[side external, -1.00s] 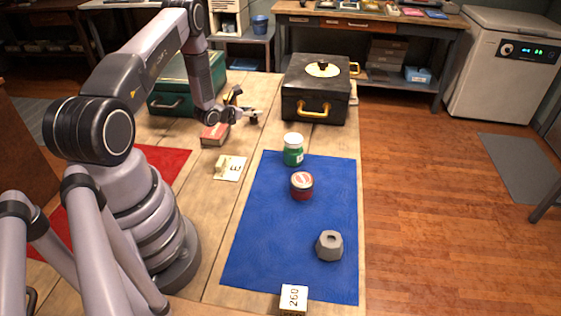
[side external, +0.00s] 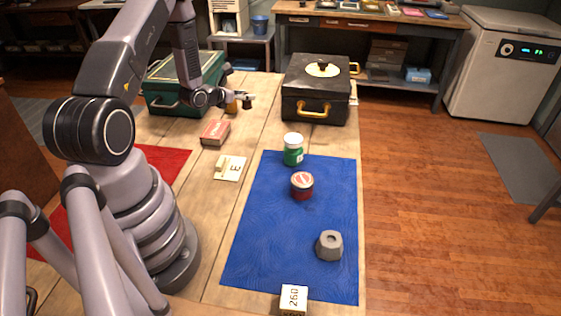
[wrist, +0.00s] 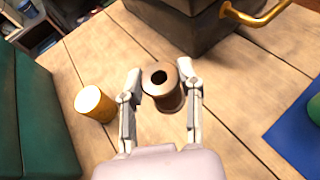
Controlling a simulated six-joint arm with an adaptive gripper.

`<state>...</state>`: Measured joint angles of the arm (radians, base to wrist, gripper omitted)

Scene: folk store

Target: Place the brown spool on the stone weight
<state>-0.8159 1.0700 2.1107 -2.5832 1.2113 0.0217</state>
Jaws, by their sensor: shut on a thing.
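The brown spool (wrist: 163,95) is upright between the two fingers of my gripper (wrist: 162,92) in the wrist view, with its round top hole showing. My gripper (side external: 240,101) is shut on it above the wooden table, between the green case and the black case in the side view. The spool is too small and covered to make out clearly there. The stone weight (side external: 330,246), a grey faceted block with a hole in its top, sits on the front right of the blue mat (side external: 262,235), well away from my gripper.
The black case (side external: 316,100), green case (side external: 172,103), red box (side external: 215,132) and E card (side external: 235,170) lie around. A yellow cylinder (wrist: 93,103) stands near my gripper.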

